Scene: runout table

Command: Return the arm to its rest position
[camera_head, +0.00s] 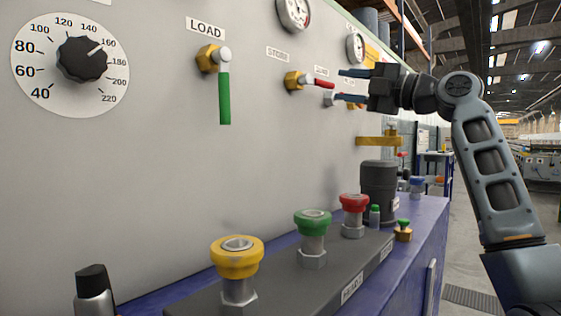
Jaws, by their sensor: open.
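My gripper (352,86) is at the upper right, with its two dark fingers apart and pointing left toward the panel. Nothing shows between the fingers. The fingertips appear close to the small valves with red handles (324,84), and one finger partly covers the valve behind; I cannot tell whether they touch. My arm (490,165) rises from the lower right, bends at the top and reaches left.
The grey panel (150,180) carries a dial (82,58), a green-handled LOAD valve (224,98) and gauges (294,12). Yellow (237,257), green (312,222) and red (354,203) knobs stand on the ledge below. A dark cylinder (379,190) stands behind. Open floor lies right.

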